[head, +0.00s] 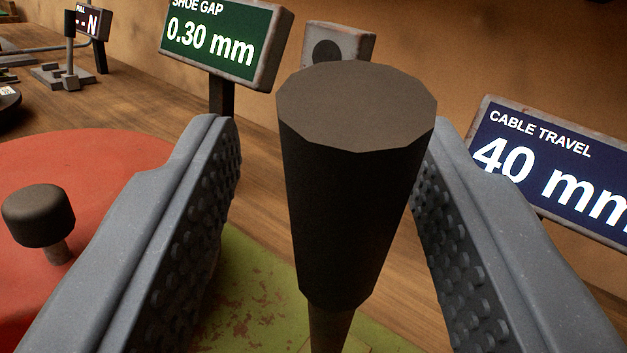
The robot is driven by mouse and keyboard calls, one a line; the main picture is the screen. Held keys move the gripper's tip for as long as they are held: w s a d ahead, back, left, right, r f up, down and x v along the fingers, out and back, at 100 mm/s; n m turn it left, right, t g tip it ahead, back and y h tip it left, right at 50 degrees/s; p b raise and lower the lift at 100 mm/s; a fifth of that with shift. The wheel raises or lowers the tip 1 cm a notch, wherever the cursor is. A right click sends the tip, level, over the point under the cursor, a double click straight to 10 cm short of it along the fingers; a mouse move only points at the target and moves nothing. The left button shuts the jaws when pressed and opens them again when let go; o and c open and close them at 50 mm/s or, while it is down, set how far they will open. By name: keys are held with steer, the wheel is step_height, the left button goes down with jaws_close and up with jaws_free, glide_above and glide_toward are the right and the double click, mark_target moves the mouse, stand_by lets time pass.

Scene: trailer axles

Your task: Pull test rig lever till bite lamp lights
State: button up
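A lever with a thick black faceted grip (350,200) stands upright in the middle of the view. Its thinner shaft runs down out of the bottom edge. My gripper (331,122) is open, with one ridged finger on each side of the grip. A clear gap shows between the left finger and the grip; whether the right finger touches it I cannot tell. Behind the grip is a small grey box with a dark round disc (327,51), partly hidden; it may be the bite lamp and looks unlit.
A green sign (222,40) reads "SHOE GAP 0.30 mm". A blue sign (555,170) reads "CABLE TRAVEL 40 mm". A red disc (110,165) with a black knob (38,215) lies at left. A worn green plate (255,300) lies below. A small lever stand (68,75) is farther back.

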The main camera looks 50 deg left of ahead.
steer(key=shift+d, duration=0.1)
steer(key=shift+d, duration=0.1)
steer(key=shift+d, duration=0.25)
steer(key=v, duration=1.3)
steer(key=shift+s, duration=0.15)
